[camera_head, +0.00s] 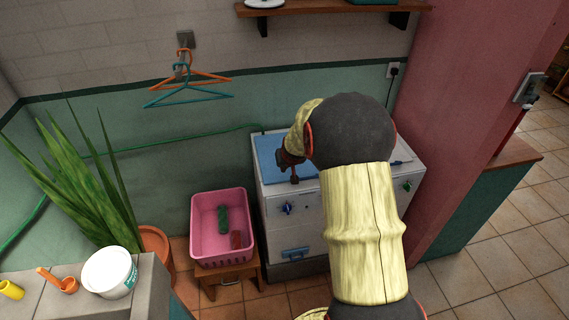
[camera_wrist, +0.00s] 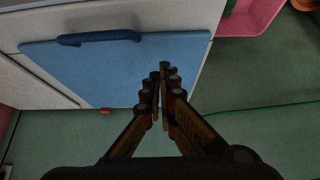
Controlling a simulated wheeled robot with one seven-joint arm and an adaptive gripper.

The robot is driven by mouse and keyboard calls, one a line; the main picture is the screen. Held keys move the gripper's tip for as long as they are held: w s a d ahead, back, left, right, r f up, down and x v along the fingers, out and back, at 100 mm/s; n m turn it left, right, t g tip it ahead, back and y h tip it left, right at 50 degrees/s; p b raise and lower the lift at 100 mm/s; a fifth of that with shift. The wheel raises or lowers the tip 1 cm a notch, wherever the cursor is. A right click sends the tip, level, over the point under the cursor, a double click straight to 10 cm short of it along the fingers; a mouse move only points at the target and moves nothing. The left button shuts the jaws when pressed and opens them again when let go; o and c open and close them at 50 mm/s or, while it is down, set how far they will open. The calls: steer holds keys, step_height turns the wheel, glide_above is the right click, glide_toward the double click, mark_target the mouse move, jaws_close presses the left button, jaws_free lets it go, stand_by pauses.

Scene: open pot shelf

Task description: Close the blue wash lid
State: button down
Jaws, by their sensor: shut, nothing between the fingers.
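The blue wash lid (camera_head: 268,148) lies on the left part of the white washing machine's (camera_head: 308,222) top and looks flat, partly hidden by my arm. In the wrist view the lid (camera_wrist: 110,75) shows its dark blue handle (camera_wrist: 98,37) along one edge and a small orange piece at the opposite edge. My gripper (camera_head: 294,180) points down over the lid in the head view. In the wrist view the shut, empty gripper (camera_wrist: 166,68) overlaps the lid near its right edge. I cannot tell whether the fingertips touch it.
A pink basket (camera_head: 196,230) on a small stool stands left of the machine. Orange and teal hangers (camera_head: 188,97) hang on the wall. A plant (camera_head: 85,190) and a counter with a white tub (camera_head: 105,272) are at left. A pink pillar (camera_head: 470,100) stands at right.

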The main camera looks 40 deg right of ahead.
steer(key=shift+s+a+f+b, duration=0.1)
steer(key=shift+s+f+b, duration=0.1)
steer(key=shift+f+b, duration=0.65)
steer(key=shift+s+a+f+b, duration=0.15)
steer(key=shift+f+b, duration=0.35)
steer(key=shift+f, duration=0.5)
steer(key=shift+f, duration=0.1)
